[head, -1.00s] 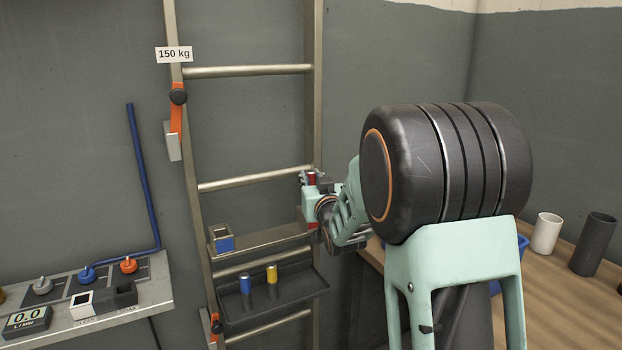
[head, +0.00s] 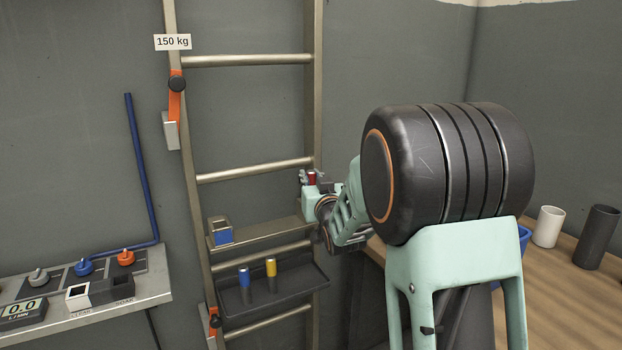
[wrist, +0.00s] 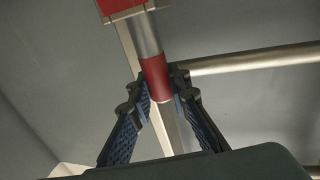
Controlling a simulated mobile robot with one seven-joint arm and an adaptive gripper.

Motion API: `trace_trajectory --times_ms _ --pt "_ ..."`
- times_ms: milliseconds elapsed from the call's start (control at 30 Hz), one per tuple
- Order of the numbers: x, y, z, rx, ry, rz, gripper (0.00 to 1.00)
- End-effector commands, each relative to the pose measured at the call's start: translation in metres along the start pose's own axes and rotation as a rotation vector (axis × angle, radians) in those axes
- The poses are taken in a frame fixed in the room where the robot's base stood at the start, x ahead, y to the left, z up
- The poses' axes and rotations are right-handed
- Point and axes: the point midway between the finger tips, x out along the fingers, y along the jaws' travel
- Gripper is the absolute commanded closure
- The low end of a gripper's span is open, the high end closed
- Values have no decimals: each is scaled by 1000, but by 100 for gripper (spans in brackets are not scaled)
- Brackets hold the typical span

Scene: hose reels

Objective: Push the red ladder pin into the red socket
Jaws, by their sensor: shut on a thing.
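The red pin (head: 311,178) is upright in my gripper (head: 309,186) at the ladder's right rail. In the wrist view my gripper (wrist: 160,100) is shut on the red band of the pin (wrist: 156,78). The pin's grey metal end points at the red socket (wrist: 122,8), at the top edge of that view. The grey end meets the socket's rim in the picture; I cannot tell how far it is inside. In the head view the red socket is hidden by my gripper and arm.
The blue socket (head: 221,230) sits at the left of the ladder shelf (head: 262,236). A blue pin (head: 244,279) and a yellow pin (head: 271,268) stand in the dark tray (head: 285,296) below. A ladder rung (head: 255,170) runs close to my gripper.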

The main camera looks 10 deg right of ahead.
Motion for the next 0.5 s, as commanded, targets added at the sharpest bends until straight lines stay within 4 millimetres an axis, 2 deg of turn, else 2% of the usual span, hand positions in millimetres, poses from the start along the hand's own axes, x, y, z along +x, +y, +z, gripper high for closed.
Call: trace_trajectory --times_ms 500 --pt "0 0 13 0 2 0 100"
